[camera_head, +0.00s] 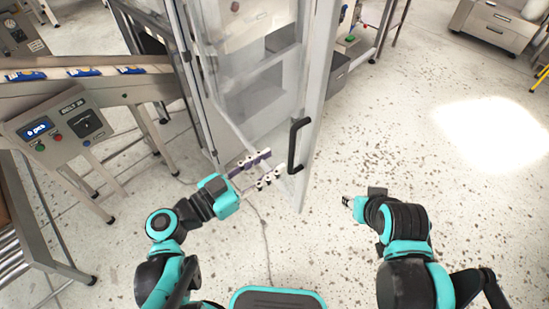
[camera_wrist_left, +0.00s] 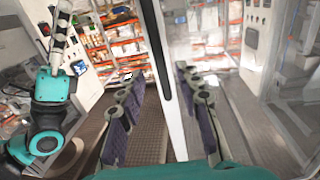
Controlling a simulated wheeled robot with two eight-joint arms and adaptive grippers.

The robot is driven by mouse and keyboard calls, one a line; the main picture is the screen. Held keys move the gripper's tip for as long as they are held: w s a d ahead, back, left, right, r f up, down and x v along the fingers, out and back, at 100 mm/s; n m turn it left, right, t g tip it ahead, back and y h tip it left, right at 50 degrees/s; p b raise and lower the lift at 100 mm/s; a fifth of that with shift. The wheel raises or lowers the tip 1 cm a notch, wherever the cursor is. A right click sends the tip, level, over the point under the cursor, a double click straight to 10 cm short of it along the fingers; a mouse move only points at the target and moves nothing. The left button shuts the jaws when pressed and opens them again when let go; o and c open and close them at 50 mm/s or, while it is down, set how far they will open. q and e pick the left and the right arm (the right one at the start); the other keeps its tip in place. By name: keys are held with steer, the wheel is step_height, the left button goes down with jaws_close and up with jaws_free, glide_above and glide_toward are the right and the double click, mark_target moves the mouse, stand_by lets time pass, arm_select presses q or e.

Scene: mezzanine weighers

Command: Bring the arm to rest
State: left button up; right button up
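My left gripper (camera_head: 264,170) is open, its two fingers spread apart beside the lower part of a clear door. In the left wrist view the fingers (camera_wrist_left: 163,105) show on either side of the door's pale edge (camera_wrist_left: 170,110); whether the edge is really between them I cannot tell. Nothing is seen held in it. The door's black handle (camera_head: 298,146) is to the right of the fingers, apart from them in the head view. My right gripper (camera_head: 348,201) is over open floor right of the door, pointing left; its opening is too small to tell.
A conveyor (camera_head: 105,88) with blue-and-white packs runs at the left, with a control box (camera_head: 63,125) below it. The clear door's frame (camera_head: 318,90) stands upright ahead of me. A grey cabinet (camera_head: 495,28) is at the far right.

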stand_by(0.5)
arm_select(q)
step_height(320, 180, down, 9)
steer(key=a+n+g+y, duration=0.2)
steer(key=n+g+y, duration=0.2)
steer(key=y, duration=0.2)
steer(key=s+a+n+g+y, duration=0.1)
steer(key=a+n+y, duration=0.4)
steer(key=a, duration=0.5)
steer(key=shift+s+a+f+y, duration=0.3)
steer(key=shift+s+y, duration=0.3)
steer(key=shift+y, duration=0.5)
steer(key=shift+c, duration=0.2)
